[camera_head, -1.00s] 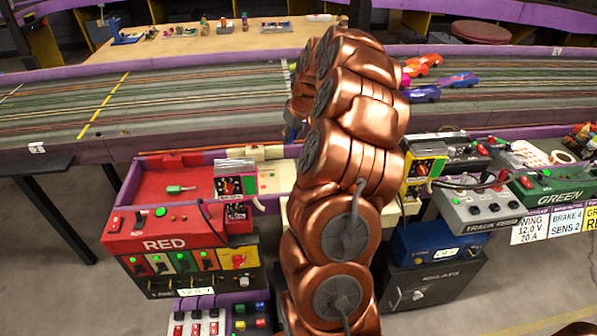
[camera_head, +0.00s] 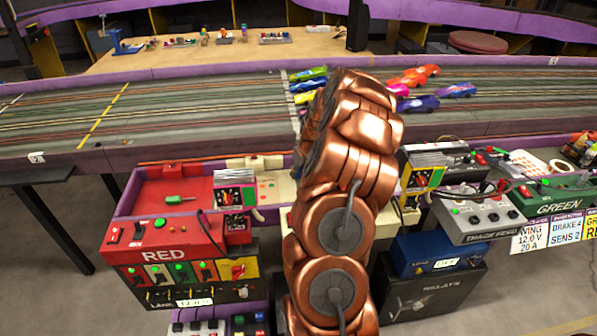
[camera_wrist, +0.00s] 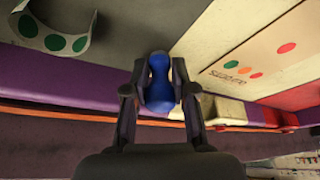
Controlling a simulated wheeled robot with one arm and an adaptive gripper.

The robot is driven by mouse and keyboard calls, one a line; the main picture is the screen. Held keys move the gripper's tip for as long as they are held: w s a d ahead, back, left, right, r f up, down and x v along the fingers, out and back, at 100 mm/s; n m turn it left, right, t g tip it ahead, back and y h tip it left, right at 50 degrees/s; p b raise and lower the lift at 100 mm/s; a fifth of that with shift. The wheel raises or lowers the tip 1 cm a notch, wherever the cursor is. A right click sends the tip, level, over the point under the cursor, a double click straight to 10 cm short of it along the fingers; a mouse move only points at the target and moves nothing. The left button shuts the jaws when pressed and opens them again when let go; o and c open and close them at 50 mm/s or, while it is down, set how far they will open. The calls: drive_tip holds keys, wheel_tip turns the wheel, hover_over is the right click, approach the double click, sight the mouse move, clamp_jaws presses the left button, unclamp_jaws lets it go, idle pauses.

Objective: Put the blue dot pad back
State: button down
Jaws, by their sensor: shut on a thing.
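The blue dot pad (camera_wrist: 158,80) looks like a smooth blue piece with rounded ends and a narrower middle. My gripper (camera_wrist: 158,88) is shut on it in the wrist view, one dark finger on each side. In the head view my arm hides the gripper and the pad. In the wrist view a pale panel (camera_wrist: 225,45) with lettering and green, orange and red dots lies beyond the gripper to the right. A curled white strip with green dots (camera_wrist: 50,32) is at the upper left.
A purple edge (camera_wrist: 60,88) runs beside the gripper in the wrist view. In the head view the red station (camera_head: 150,232) stands left of my arm and the grey track feed box (camera_head: 478,215) right. Several toy cars (camera_head: 418,104) are on the track behind.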

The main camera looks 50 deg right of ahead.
drive_tip(key=shift+f, duration=0.15)
drive_tip(key=shift+f, duration=0.2)
drive_tip(key=c, duration=0.9)
unclamp_jaws()
drive_tip(key=shift+c, duration=0.2)
drive_tip(key=shift+r, duration=0.15)
drive_tip(key=v, duration=1.2)
drive_tip(key=shift+b, duration=0.35)
drive_tip(key=shift+w+r, duration=0.1)
